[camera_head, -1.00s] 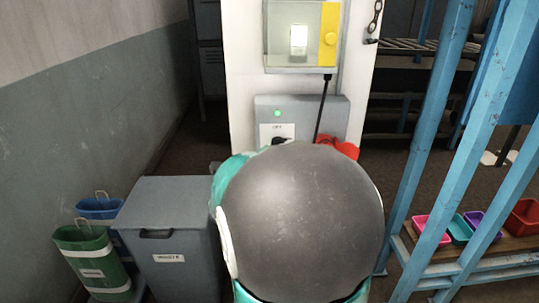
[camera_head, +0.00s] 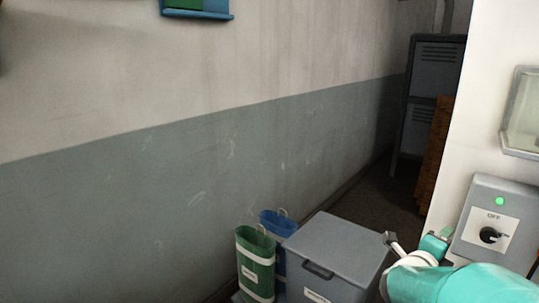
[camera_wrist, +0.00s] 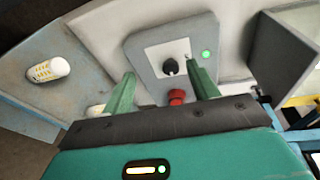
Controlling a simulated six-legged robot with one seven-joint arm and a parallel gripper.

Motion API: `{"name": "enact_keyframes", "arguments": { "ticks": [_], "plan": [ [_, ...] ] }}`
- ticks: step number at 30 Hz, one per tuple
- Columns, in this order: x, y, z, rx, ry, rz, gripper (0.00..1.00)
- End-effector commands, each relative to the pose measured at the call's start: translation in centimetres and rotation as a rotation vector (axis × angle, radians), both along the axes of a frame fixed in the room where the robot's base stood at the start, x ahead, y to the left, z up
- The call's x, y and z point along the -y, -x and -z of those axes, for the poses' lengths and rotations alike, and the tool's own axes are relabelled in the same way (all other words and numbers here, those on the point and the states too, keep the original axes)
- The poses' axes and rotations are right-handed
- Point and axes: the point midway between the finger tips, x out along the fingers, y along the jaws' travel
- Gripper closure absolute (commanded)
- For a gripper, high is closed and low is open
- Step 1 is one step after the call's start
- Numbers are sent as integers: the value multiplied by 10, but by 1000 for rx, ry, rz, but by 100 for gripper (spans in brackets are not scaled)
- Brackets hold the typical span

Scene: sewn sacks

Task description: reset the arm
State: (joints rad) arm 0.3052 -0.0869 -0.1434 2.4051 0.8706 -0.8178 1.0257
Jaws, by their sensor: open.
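My gripper (camera_wrist: 160,70) is open in the wrist view, with its two green fingers spread and nothing between their tips. Beyond the fingers is a grey control box (camera_wrist: 150,62) with a black rotary knob (camera_wrist: 171,67), a green light (camera_wrist: 206,54) and a red part (camera_wrist: 176,97) low on it. In the head view my teal arm reaches in at the lower right, close to the same box (camera_head: 478,203). Its knob (camera_head: 490,235) sits on a plate marked OFF, and the green light (camera_head: 500,201) is lit. I cannot tell whether the fingers touch the box.
A grey lidded bin (camera_head: 338,248) stands left of my arm. A green holder (camera_head: 256,265) and a blue holder (camera_head: 277,224) stand beside it. A glass-fronted case (camera_head: 524,115) is above the control box. A grey locker (camera_head: 432,75) stands at the back.

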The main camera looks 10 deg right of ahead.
Motion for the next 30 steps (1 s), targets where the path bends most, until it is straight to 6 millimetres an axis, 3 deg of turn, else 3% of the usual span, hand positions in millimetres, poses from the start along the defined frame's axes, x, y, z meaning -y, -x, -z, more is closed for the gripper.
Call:
{"name": "enact_keyframes", "arguments": {
  "ticks": [3,7,11,15,19,24,27,30],
  "plan": [
    [-59,-32,-11,-152,26,-286,41],
    [-134,-48,-17,-367,118,-618,41],
    [-206,-38,-15,-592,264,-928,41],
    [-268,-3,-7,-847,464,-1228,41],
    [-305,45,4,-1098,674,-1465,41],
    [-320,104,16,-1379,887,-1668,41],
    [-320,123,19,-1469,945,-1723,41],
    [-319,129,20,-1501,962,-1739,41]
  ]
}}
